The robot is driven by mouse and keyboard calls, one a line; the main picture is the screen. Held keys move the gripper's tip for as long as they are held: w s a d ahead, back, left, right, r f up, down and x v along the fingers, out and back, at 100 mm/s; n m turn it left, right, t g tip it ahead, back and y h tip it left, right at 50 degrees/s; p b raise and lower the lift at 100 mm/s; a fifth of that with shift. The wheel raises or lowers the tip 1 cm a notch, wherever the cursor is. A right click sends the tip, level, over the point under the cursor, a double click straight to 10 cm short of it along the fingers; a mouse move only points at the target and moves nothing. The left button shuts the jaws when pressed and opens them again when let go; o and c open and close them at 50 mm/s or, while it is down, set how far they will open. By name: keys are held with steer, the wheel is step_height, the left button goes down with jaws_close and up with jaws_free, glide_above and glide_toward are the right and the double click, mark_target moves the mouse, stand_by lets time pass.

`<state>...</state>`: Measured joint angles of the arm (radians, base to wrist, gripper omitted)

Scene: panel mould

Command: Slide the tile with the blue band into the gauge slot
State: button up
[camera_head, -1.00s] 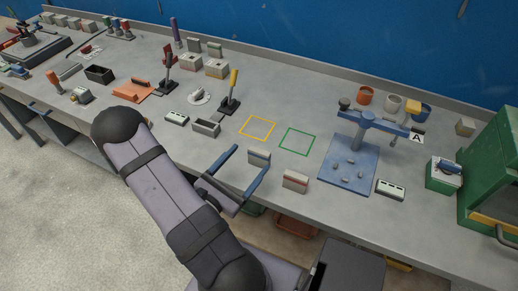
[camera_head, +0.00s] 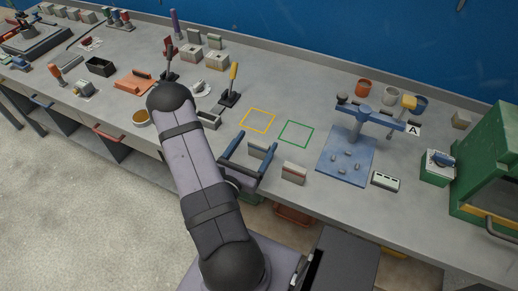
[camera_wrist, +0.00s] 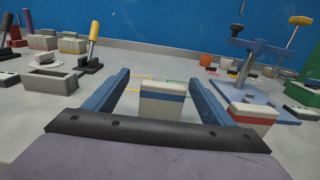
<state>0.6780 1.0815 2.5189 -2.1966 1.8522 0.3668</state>
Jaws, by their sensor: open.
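The tile with the blue band (camera_head: 257,150) stands upright on the bench. It is pale, and in the wrist view the blue band shows clearly across the tile (camera_wrist: 162,105). My gripper (camera_head: 258,142) is open, with one blue finger on each side of this tile. In the wrist view (camera_wrist: 160,76) a gap shows on both sides, wider on the left. A grey box with an open top (camera_head: 208,119) stands to the left; I cannot tell whether it is the gauge slot.
A similar tile with a red band (camera_head: 294,172) stands close to the right finger. Yellow (camera_head: 257,121) and green (camera_head: 297,133) outlined squares behind are empty. A blue stand (camera_head: 345,167) is at the right. A yellow-handled lever (camera_head: 232,85) stands at back left.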

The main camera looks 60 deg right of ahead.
mark_target(260, 142)
steer(key=shift+s+d+p, duration=0.25)
steer(key=shift+d+p, duration=0.35)
steer(key=shift+d, duration=0.35)
steer(key=shift+s+d+p, duration=0.2)
steer(key=shift+d+p, duration=0.35)
steer(key=shift+d, duration=0.4)
steer(key=shift+w+d+f, duration=0.1)
steer(key=shift+d+f, duration=0.1)
steer(key=shift+d, duration=0.5)
steer(key=c, duration=1.2)
